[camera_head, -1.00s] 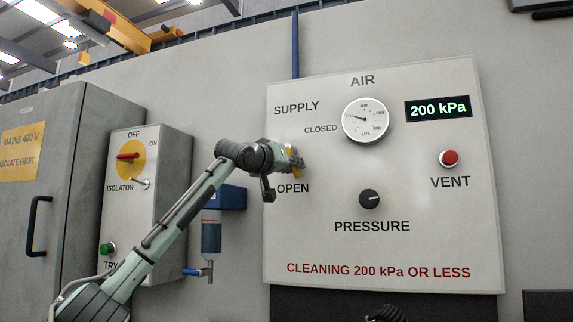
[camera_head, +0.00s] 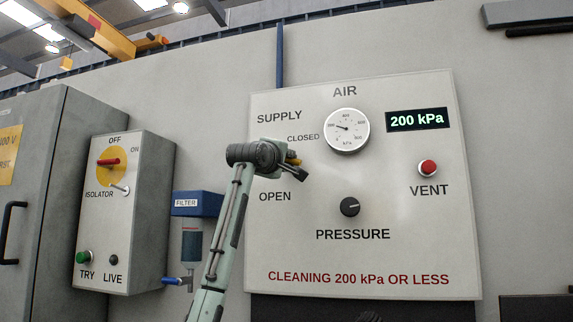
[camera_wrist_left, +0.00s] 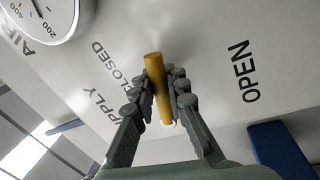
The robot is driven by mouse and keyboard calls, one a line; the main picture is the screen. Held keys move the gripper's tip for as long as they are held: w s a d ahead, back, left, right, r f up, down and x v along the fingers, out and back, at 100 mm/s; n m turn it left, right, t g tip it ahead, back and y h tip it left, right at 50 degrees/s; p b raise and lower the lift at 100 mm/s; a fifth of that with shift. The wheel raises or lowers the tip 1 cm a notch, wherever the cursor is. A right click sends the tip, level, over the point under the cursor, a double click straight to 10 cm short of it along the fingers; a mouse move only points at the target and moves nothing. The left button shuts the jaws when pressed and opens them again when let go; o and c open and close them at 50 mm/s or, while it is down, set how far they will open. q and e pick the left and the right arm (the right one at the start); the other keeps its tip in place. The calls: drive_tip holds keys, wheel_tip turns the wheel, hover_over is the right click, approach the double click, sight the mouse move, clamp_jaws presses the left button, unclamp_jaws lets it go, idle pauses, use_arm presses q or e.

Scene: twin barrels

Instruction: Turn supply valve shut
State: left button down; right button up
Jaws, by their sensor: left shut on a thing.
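The supply valve has a yellow handle (camera_head: 294,158) on the air panel (camera_head: 400,240), between the words CLOSED and OPEN. My left gripper (camera_head: 291,164) is shut on this handle and hides most of the valve in the head view. In the left wrist view, the yellow handle (camera_wrist_left: 155,72) stands between the two dark fingers of the left gripper (camera_wrist_left: 162,92), with its end showing past them. The word OPEN lies to the right there and CLOSED to the left. My right gripper is not in view.
On the panel are a round gauge (camera_head: 346,131), a display (camera_head: 418,119) reading 200 kPa, a red vent button (camera_head: 428,168) and a black pressure knob (camera_head: 350,207). Left of my arm are a blue filter (camera_head: 198,204) and the isolator box (camera_head: 120,225).

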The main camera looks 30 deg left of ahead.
use_arm(q)
drive_tip(key=shift+w+d+r+n+y+p, duration=0.15)
drive_tip(key=shift+r+n+p, duration=0.1)
drive_tip(key=shift+n, duration=0.35)
drive_tip(key=shift+s+r+n+y+p, duration=0.1)
drive_tip(key=shift+r+n+y+p, duration=0.1)
drive_tip(key=shift+n, duration=0.4)
drive_tip(key=shift+r+n+y+p, duration=0.25)
drive_tip(key=shift+r+n+p, duration=0.05)
drive_tip(key=shift+n, duration=0.6)
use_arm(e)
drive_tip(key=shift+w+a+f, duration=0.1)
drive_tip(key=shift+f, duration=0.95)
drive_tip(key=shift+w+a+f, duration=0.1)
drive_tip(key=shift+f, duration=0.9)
use_arm(q)
drive_tip(key=c, duration=1.5)
unclamp_jaws()
drive_tip(key=v, duration=1.2)
drive_tip(key=shift+r, duration=0.1)
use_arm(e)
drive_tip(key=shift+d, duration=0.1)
